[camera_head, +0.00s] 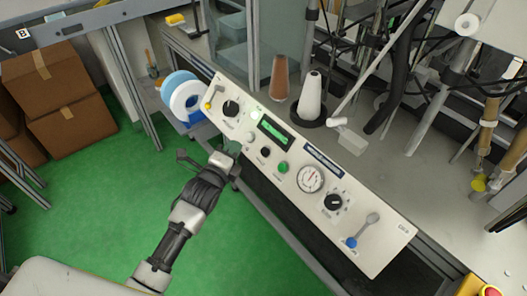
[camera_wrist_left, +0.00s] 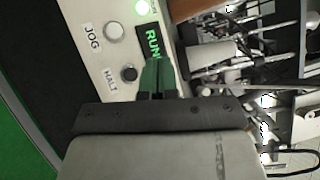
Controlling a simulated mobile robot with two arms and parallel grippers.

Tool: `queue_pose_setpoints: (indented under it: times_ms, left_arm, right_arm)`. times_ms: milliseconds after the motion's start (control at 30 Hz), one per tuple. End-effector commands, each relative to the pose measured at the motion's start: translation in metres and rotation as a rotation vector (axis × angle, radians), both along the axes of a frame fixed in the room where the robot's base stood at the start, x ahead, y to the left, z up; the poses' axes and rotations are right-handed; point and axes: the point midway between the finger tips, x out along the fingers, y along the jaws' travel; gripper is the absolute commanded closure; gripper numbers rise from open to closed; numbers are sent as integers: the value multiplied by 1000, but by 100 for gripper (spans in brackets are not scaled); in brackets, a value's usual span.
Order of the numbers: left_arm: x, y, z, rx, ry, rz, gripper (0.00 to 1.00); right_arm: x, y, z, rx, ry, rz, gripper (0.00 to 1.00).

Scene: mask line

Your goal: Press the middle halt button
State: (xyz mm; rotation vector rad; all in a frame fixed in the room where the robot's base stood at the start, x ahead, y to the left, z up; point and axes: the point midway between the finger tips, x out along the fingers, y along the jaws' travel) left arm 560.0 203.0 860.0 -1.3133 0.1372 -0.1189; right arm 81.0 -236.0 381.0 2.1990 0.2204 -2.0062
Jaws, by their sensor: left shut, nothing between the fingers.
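The control panel (camera_head: 330,200) is a long white console with a row of buttons. The black halt button (camera_head: 264,151) lies between a white button (camera_head: 249,135) and a green button (camera_head: 282,167). In the left wrist view the black button (camera_wrist_left: 129,74) has a HALT label (camera_wrist_left: 110,80) beside it. My left gripper (camera_head: 234,148) is shut and empty, at the panel's near edge in the head view. In the left wrist view its green fingertips (camera_wrist_left: 156,72) appear just right of the halt button; I cannot tell their exact gap from the panel. My right gripper is not in view.
A lit green display (camera_head: 274,130) sits beyond the buttons and reads RUN in the left wrist view. A gauge (camera_head: 310,178), black knob (camera_head: 333,202) and blue-tipped lever (camera_head: 352,242) are farther right. Thread cones (camera_head: 310,95) stand behind the panel. Boxes (camera_head: 70,120) stand far left.

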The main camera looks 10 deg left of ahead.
Motion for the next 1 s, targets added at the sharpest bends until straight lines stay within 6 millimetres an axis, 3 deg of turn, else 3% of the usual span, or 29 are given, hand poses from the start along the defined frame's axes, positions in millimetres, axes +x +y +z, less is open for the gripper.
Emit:
queue_pose_setpoints:
  times_ms: [467,700,1000]
  left_arm:
    - [36,-29,-44,-4,-1,0,100]
    - [49,-39,-54,-2,1,-1,100]
    - [52,-41,-55,-1,0,-1,100]
  right_arm:
    - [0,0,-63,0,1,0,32]
    - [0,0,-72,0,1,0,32]
    - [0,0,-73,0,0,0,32]
